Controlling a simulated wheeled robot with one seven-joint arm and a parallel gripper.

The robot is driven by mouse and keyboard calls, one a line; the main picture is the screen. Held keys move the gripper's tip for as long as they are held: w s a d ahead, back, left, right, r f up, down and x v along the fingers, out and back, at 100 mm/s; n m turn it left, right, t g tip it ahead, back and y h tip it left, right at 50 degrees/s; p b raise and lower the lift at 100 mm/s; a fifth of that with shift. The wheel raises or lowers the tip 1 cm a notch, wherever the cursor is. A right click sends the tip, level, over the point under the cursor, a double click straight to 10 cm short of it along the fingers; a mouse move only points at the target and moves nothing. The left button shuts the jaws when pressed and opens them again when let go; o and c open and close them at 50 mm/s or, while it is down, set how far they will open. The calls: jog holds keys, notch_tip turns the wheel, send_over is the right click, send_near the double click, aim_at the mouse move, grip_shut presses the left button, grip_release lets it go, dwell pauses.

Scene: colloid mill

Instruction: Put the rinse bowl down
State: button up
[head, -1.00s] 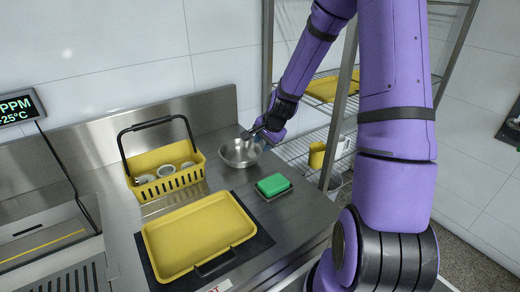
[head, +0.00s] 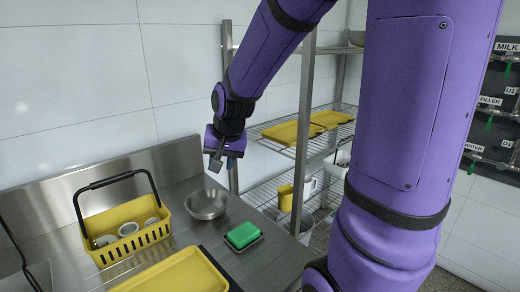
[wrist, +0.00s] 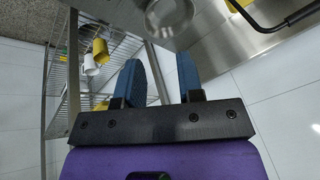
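The rinse bowl (head: 206,205), a round steel bowl, stands upright on the steel counter between the yellow basket and the green sponge. It also shows at the top of the wrist view (wrist: 168,16), beyond my fingertips and partly cut off. My gripper (head: 223,164) is above the counter, higher than the bowl and a little to its right in the head view. In the wrist view its two blue fingers (wrist: 160,64) stand apart with nothing between them, clear of the bowl.
A yellow basket (head: 128,240) with a raised black handle holds several white cups. A yellow tray (head: 180,274) lies in front. A green sponge (head: 242,234) sits right of the bowl. A wire shelf rack (head: 300,128) with yellow trays and a yellow jug stands at right.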

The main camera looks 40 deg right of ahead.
jog(key=s+a+r+n, duration=0.2)
jog(key=s+r, duration=0.3)
jog(key=s, duration=0.4)
jog(key=s+a+r+n, duration=0.2)
jog(key=s+r+n, duration=0.3)
jog(key=s, duration=0.5)
jog(key=shift+s+a+r+t, duration=0.3)
jog(key=shift+r+t, duration=0.1)
jog(key=shift+r, duration=0.15)
